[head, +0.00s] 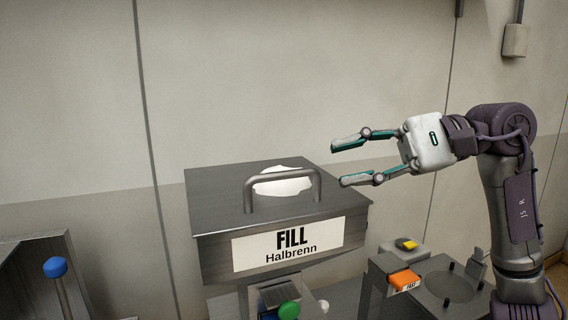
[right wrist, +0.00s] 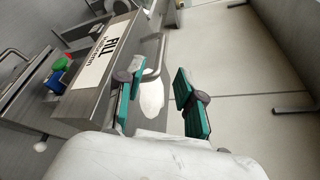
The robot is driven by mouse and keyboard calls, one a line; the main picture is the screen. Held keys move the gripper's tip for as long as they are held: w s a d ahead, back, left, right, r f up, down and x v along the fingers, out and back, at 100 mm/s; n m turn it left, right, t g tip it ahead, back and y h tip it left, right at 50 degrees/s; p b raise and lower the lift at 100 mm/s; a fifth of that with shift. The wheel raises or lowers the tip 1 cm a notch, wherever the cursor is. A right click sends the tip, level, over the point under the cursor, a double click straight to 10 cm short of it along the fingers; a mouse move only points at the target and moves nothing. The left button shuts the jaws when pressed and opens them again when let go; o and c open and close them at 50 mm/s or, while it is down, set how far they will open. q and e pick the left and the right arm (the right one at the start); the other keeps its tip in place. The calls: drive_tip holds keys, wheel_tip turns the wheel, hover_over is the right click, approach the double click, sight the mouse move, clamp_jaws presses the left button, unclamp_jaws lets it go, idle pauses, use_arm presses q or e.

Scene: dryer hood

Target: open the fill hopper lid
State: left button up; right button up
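The fill hopper (head: 220,262) is a grey metal box with a white "FILL Halbrenn" label (head: 290,243). Its flat lid (head: 222,187) lies shut, with a raised bar handle (head: 283,177) on top and a white patch (head: 285,186) beneath the bar. My right gripper (head: 340,164) is open and empty, its fingers pointing left, close to the right of the handle and apart from it in the head view. In the right wrist view, the handle (right wrist: 161,55) shows between the open fingers (right wrist: 158,75). My left gripper is not in view.
Below the hopper is a green button (head: 289,310). An orange-topped block (head: 405,279) and a grey unit with a round recess (head: 447,287) stand at lower right. A blue-knobbed lever (head: 55,267) is at lower left. The wall (head: 300,80) stands behind.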

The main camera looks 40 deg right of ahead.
sight(294, 171)
drive_tip(key=p+x, duration=0.3)
drive_tip(key=x, duration=0.5)
drive_tip(key=shift+w+r, duration=0.1)
drive_tip(key=shift+w, duration=0.05)
drive_tip(key=shift+w+a+p, duration=0.25)
drive_tip(key=shift+a+p, duration=0.05)
drive_tip(key=shift+a, duration=0.15)
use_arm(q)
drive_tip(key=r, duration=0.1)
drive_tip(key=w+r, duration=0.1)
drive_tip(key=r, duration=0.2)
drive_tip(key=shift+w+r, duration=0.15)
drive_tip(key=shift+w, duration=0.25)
use_arm(e)
drive_tip(key=shift+w+a+f, duration=0.1)
drive_tip(key=shift+f, duration=0.2)
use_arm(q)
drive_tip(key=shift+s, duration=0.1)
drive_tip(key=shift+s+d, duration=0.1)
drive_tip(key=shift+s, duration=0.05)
use_arm(e)
clamp_jaws()
